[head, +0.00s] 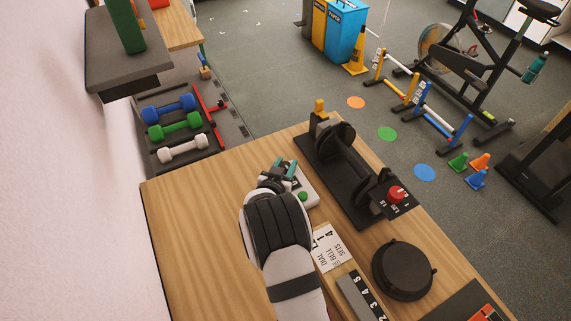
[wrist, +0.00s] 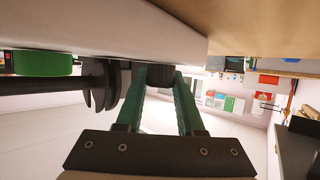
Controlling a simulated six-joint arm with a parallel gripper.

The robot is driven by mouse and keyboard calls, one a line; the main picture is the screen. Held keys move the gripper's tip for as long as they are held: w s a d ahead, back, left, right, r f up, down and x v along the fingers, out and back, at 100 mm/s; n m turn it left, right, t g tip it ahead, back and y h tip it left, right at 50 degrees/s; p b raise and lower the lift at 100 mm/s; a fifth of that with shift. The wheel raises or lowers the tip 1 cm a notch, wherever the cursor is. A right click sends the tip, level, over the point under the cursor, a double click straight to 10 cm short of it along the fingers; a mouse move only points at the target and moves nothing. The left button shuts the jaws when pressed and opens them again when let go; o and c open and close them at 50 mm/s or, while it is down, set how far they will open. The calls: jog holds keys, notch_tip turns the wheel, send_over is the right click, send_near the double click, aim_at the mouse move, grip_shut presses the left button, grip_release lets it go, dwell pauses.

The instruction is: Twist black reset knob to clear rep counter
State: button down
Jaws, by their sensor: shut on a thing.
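The rep counter is a white box (head: 308,190) on the wooden table, with a green button (head: 303,196) on it. My gripper (head: 283,169) is at the counter's far left end, its teal fingers partly hidden by my own wrist. In the wrist view my gripper (wrist: 160,75) has its two green fingers on either side of the dark knob (wrist: 160,92), shut on it. The counter's pale body (wrist: 150,30) fills the top of that view, with the green button (wrist: 42,63) at left. The knob is hidden in the head view, and its turn angle cannot be told.
A black stand with a dumbbell (head: 352,165) and red button (head: 397,194) is right of the counter. A printed card (head: 330,248), a numbered strip (head: 360,297) and a round black disc (head: 403,270) lie nearer. The table's left part is clear.

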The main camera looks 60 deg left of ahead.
jog(key=c, duration=0.5)
grip_release()
jog(key=v, duration=1.6)
jog(key=shift+w, duration=0.1)
